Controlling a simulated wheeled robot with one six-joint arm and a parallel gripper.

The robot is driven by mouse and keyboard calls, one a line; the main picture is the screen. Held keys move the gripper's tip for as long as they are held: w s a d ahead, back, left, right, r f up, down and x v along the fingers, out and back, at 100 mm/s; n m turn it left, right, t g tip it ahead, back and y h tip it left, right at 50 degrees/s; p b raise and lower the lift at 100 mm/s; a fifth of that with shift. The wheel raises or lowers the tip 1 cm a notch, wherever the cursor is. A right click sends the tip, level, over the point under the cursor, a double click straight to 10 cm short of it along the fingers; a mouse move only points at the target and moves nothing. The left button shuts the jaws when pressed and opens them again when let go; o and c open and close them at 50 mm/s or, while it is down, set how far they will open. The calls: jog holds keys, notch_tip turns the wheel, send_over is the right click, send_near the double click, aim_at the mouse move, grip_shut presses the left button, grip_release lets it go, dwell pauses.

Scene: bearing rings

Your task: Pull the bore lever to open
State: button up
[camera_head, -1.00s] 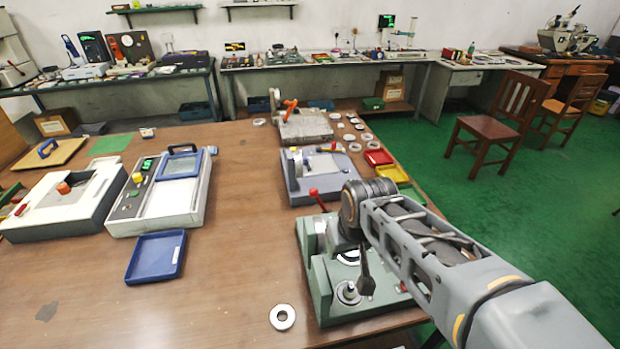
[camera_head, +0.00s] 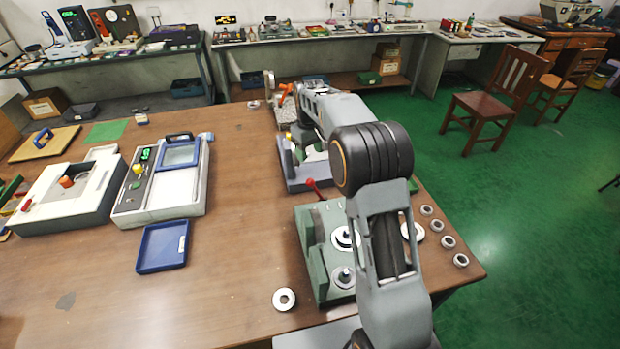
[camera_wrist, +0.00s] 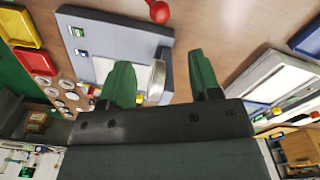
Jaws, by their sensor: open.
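A red-knobbed lever (camera_head: 313,185) rises from the green bench fixture (camera_head: 310,262); its round red knob (camera_wrist: 158,10) is at the top of the wrist view. Behind it stands a blue-grey gauge device (camera_head: 308,184), partly hidden by my arm. In the wrist view this device (camera_wrist: 105,35) carries an upright metal ring (camera_wrist: 157,80). An orange lever (camera_head: 284,95) shows on the farther device. I cannot tell which lever is the bore lever. My gripper (camera_wrist: 163,72) is open and empty, its green fingers apart near the blue-grey device. The head view hides the fingers behind my arm.
Several small rings (camera_head: 447,241) lie at the table's right edge and a larger ring (camera_head: 284,299) lies in front. A blue tray (camera_head: 162,246) and a white device with a blue-framed window (camera_head: 165,180) stand left. The table's front middle is clear.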

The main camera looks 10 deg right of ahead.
aim_at(310, 179)
notch_tip(310, 179, down, 12)
jog(key=shift+f+p, duration=0.25)
jog(key=shift+p, duration=0.7)
grip_shut()
jog(key=shift+d, duration=0.1)
